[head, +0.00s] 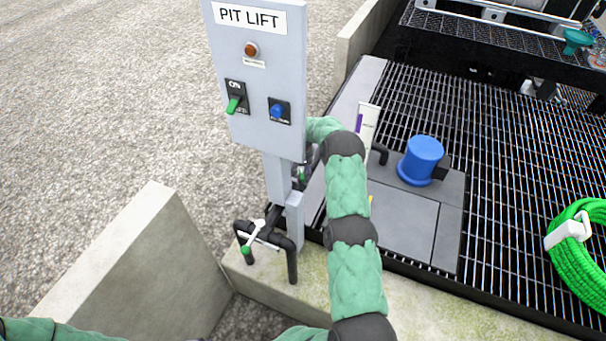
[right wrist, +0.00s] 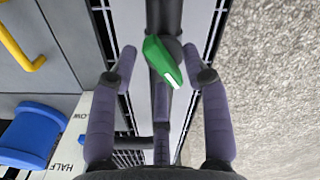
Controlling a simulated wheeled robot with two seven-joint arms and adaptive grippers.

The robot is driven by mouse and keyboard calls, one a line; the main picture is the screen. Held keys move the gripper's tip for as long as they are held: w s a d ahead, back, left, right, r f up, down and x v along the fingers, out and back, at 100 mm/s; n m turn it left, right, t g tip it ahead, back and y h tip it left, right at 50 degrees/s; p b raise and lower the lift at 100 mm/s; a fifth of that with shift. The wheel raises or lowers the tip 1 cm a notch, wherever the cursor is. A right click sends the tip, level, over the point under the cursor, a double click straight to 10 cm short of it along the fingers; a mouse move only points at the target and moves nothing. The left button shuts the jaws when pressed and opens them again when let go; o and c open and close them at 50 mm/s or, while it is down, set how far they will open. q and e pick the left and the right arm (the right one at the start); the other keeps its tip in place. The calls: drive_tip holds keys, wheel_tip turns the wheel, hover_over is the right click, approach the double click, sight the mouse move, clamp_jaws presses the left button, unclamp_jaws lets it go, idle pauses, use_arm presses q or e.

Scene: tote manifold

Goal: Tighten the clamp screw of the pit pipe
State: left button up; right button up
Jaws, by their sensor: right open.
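In the right wrist view, a green handle (right wrist: 165,62) with a white mark sits on a dark pipe (right wrist: 164,16). I cannot tell which fitting is the clamp screw. My left gripper is out of view.
The PIT LIFT panel (head: 258,75) stands on a post close to my right arm. A blue cylinder (head: 423,159) stands on the grey plate, beside black grating (head: 478,130). A green hose coil (head: 583,262) is at right. A concrete wall (head: 140,262) is at left.

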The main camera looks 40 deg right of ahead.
clamp_jaws()
drive_tip(key=shift+m, duration=0.3)
